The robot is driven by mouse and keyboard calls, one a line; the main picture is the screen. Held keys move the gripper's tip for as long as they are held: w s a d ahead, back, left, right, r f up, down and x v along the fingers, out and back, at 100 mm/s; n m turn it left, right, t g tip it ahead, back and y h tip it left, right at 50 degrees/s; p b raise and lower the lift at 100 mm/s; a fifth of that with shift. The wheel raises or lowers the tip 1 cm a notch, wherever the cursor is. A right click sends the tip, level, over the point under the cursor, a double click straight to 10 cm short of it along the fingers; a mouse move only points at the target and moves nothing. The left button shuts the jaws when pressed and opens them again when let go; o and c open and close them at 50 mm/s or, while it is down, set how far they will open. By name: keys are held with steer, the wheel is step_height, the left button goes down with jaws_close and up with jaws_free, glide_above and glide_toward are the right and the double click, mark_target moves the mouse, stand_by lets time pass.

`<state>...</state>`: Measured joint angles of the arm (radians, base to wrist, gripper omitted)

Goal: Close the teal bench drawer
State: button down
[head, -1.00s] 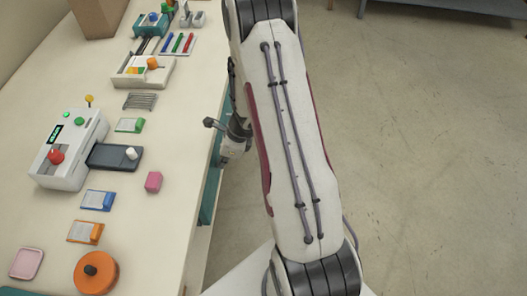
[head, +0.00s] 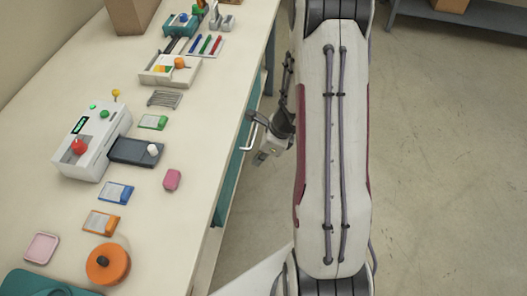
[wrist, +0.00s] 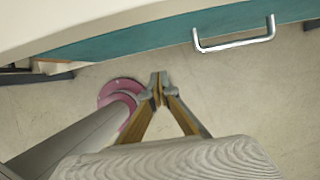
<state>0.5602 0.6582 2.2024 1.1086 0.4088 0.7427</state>
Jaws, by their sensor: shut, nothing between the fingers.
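The teal drawer (head: 231,180) is under the long edge of the pale bench, its front showing as a narrow teal strip. In the wrist view the drawer front (wrist: 120,43) runs across the top, below the bench edge. Its bright metal handle (head: 250,135) sticks out, and shows at the upper right of the wrist view (wrist: 235,44). I cannot tell how far the drawer stands out. My gripper (wrist: 158,84) is shut and empty, over the floor, apart from the drawer and left of the handle in that view. In the head view my gripper (head: 260,159) is beside the drawer front.
The bench top (head: 180,215) bears a white machine with a red knob (head: 92,145), an orange round item (head: 107,264), a pink block (head: 172,180) and trays at the back. Open floor (head: 440,150) lies to the right. Another table (head: 470,18) stands at the far right.

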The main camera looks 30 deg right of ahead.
steer(key=shift+v, duration=2.15)
steer(key=s+a+r+n+t+h, duration=0.1)
steer(key=s+a+r+n, duration=0.4)
steer(key=r+n, duration=0.4)
steer(key=s+a+r+n+h, duration=0.1)
steer(key=s+a+r+n, duration=0.4)
steer(key=r+n, duration=0.4)
steer(key=s+a+r+n+t+h, duration=0.1)
steer(key=s+a+r+n, duration=0.4)
steer(key=s+r+n, duration=0.2)
steer(key=shift+s+a+r+n+t, duration=0.3)
steer(key=shift+r+n, duration=0.7)
steer(key=shift+r, duration=1)
